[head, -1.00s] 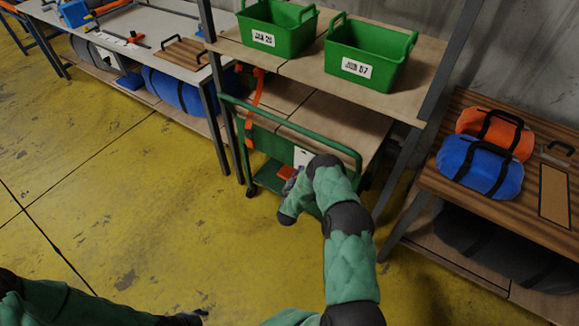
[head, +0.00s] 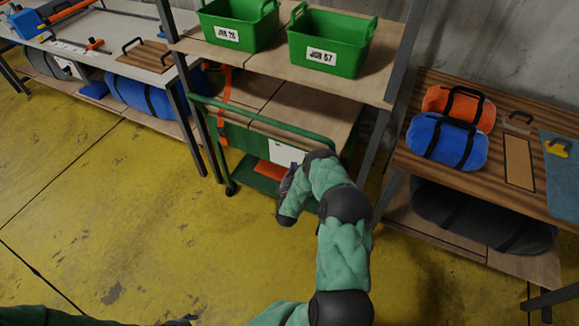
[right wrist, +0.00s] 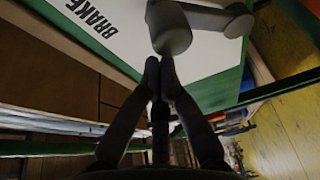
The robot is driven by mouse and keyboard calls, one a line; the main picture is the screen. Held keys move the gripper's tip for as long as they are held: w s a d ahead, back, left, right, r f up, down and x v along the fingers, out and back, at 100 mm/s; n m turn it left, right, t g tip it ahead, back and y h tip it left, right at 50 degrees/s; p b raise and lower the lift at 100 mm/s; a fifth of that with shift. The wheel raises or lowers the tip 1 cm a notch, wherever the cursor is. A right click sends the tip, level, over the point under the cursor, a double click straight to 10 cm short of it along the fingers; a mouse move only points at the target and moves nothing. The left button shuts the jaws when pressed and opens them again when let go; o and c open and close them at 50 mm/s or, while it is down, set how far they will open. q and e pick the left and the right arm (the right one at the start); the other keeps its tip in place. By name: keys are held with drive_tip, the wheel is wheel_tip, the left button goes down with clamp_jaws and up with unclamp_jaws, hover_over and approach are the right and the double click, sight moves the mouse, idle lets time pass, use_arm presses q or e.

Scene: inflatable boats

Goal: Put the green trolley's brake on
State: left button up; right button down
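The green trolley (head: 262,123) stands under the shelf, with its push rail towards me. It carries a white plate (head: 287,153), which reads BRAKE in the right wrist view (right wrist: 112,22). In that view a grey brake lever (right wrist: 215,20) with a rounded knob (right wrist: 171,32) lies over the plate. My right gripper (right wrist: 158,66) has its fingertips together just below the knob; I cannot tell whether they touch it. In the head view my right gripper (head: 288,190) is in front of the trolley, partly hidden by my wrist. My left gripper (head: 183,321) barely shows at the bottom edge.
Two green bins, JOB 26 (head: 238,25) and JOB 57 (head: 328,42), sit on the shelf (head: 270,66) above the trolley. A bench (head: 400,155) with orange and blue bags stands right, a long table (head: 140,55) left. The yellow floor (head: 120,220) in front is clear.

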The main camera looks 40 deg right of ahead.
drive_tip(key=shift+s+d+f, duration=0.15)
drive_tip(key=shift+s, duration=0.25)
drive_tip(key=shift+s+f, duration=0.1)
idle(0.3)
